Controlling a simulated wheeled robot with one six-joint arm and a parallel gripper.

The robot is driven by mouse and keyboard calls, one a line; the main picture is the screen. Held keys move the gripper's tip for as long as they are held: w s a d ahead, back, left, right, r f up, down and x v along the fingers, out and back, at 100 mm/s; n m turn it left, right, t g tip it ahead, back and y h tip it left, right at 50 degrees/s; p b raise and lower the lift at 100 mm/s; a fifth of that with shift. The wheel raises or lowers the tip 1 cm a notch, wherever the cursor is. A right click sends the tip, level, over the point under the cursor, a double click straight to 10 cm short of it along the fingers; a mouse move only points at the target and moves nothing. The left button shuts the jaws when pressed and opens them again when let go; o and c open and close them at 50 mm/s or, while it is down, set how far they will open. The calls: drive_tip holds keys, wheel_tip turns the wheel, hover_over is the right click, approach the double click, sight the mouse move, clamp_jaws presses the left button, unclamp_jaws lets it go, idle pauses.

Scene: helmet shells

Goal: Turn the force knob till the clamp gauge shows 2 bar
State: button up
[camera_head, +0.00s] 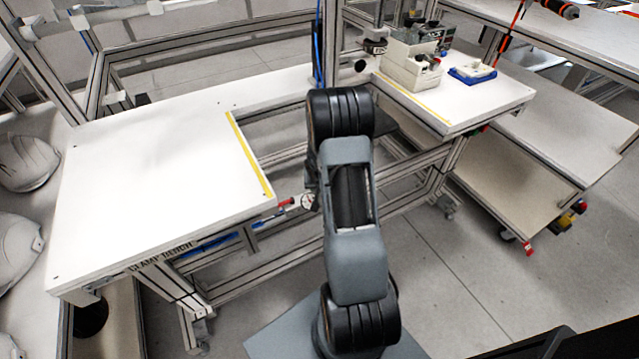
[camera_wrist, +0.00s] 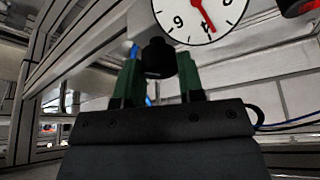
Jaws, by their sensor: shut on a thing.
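The clamp gauge (camera_wrist: 188,12) is a white dial with black numbers and a red needle, cut off by the top of the wrist view. Its needle points close to one number, which looks like an upside-down 4; I cannot read the exact value. The black force knob (camera_wrist: 157,58) is just below the dial. My gripper (camera_wrist: 159,78) has its two green fingers on either side of the knob, shut on it. In the head view the gauge (camera_head: 307,202) is a small white disc beside the bench edge, and my arm hides the knob and most of my gripper.
The white clamp bench (camera_head: 150,170) with a yellow edge strip is left of my arm. A second bench (camera_head: 490,105) at upper right carries grey devices and a blue tray. A red part (camera_head: 287,202) sticks out beside the gauge. White helmet shells (camera_head: 18,250) lie at far left.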

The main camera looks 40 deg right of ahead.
drive_tip(key=shift+s+f, duration=0.1)
drive_tip(key=shift+s, duration=0.1)
drive_tip(key=o, duration=0.9)
drive_tip(key=shift+w, duration=0.1)
drive_tip(key=p+v, duration=0.4)
drive_tip(key=v, duration=1)
drive_tip(key=shift+p, duration=0.35)
drive_tip(key=shift+d, duration=0.1)
